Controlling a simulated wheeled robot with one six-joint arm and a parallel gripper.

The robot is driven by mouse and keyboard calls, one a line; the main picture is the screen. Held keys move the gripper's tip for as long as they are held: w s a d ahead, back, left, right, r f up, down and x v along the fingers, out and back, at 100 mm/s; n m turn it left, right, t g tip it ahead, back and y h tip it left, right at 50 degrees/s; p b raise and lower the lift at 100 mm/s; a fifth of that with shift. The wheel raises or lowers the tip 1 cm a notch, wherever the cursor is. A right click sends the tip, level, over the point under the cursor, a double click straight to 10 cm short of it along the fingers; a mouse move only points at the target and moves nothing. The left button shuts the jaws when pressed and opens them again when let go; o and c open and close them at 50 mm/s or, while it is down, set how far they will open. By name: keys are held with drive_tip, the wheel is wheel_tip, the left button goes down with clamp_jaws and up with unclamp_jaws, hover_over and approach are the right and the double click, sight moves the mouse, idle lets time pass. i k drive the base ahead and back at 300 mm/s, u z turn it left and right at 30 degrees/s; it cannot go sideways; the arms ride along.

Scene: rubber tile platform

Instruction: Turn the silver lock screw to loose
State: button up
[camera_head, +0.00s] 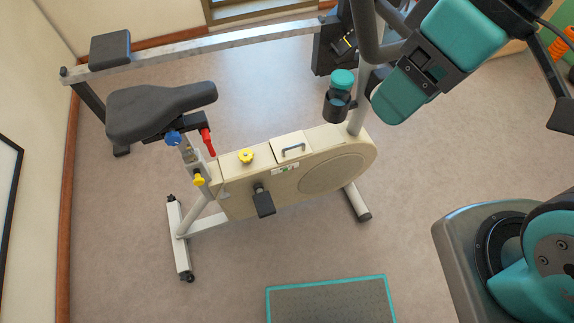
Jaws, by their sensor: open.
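An exercise bike with a cream body (235,185) stands in the middle of the floor. Under its dark saddle (160,108) are a blue knob (173,138), a red lever (208,142) and a yellow knob (199,180) on the seat post. A small silvery part (188,154) shows between the blue and yellow knobs; I cannot tell whether it is the lock screw, or how it is turned. My teal and black arm links reach in at the upper right, apart from the saddle. I cannot make out my gripper's fingers.
Another yellow knob (246,156) and a grey handle (293,149) are on the bike's top. A dark bottle with a teal lid (340,95) is by the front post. A long metal rail (200,47) lies behind. A teal-edged mat (330,303) is in front; floor to its left is clear.

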sight(224, 195)
drive_tip(key=z, duration=1.85)
drive_tip(key=k, duration=1.7)
drive_tip(key=u, duration=1.75)
